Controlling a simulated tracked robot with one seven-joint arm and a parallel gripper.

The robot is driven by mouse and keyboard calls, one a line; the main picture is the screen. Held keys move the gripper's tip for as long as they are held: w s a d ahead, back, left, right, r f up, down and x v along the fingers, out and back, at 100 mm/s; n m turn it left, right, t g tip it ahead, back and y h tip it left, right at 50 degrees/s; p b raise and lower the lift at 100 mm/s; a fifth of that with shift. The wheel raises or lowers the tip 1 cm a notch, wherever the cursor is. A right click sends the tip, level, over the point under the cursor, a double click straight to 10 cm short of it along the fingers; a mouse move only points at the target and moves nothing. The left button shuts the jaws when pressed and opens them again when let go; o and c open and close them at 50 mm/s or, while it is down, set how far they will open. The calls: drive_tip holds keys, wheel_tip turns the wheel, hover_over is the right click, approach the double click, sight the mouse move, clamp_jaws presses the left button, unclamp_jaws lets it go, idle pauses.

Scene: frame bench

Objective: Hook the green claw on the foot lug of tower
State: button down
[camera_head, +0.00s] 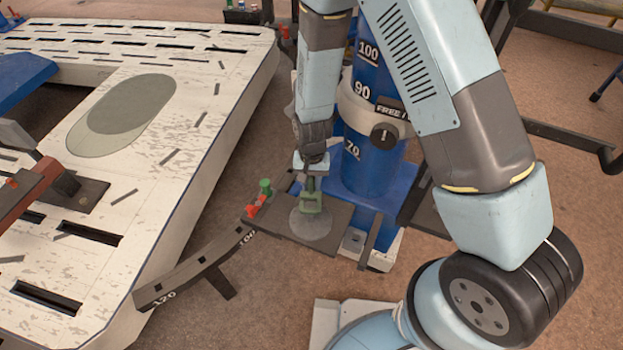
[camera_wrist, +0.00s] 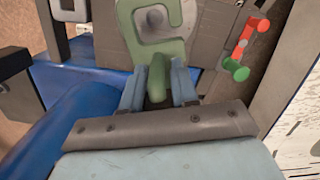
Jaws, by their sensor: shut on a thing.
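My gripper (camera_head: 311,172) is shut on the green claw (camera_head: 310,198), below my wrist and in front of the tower. In the wrist view, both fingers (camera_wrist: 157,86) pinch the claw's stem, and the curved head of the claw (camera_wrist: 163,52) points away from them. The claw is over a dark plate with a grey disc (camera_head: 317,226); I cannot tell whether they touch. The tower (camera_head: 368,165) is a blue column with white numbers on a blue foot. A pale bracket with a hole (camera_head: 353,240), possibly the foot lug, lies beside the plate and apart from the claw.
A red and green clamp (camera_head: 258,197) sits at the plate's left edge. A dark numbered arm (camera_head: 195,268) runs from there to the white slotted bench (camera_head: 120,200) on the left. My arm covers part of the tower. Brown floor shows below the plate.

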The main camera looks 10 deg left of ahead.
drive_tip(key=shift+f, duration=3.95)
drive_tip(key=c, duration=0.8)
unclamp_jaws()
drive_tip(key=r, duration=0.9)
drive_tip(key=w+r, duration=0.1)
drive_tip(key=r, duration=0.3)
drive_tip(key=shift+w+r, duration=0.1)
drive_tip(key=shift+r, duration=0.2)
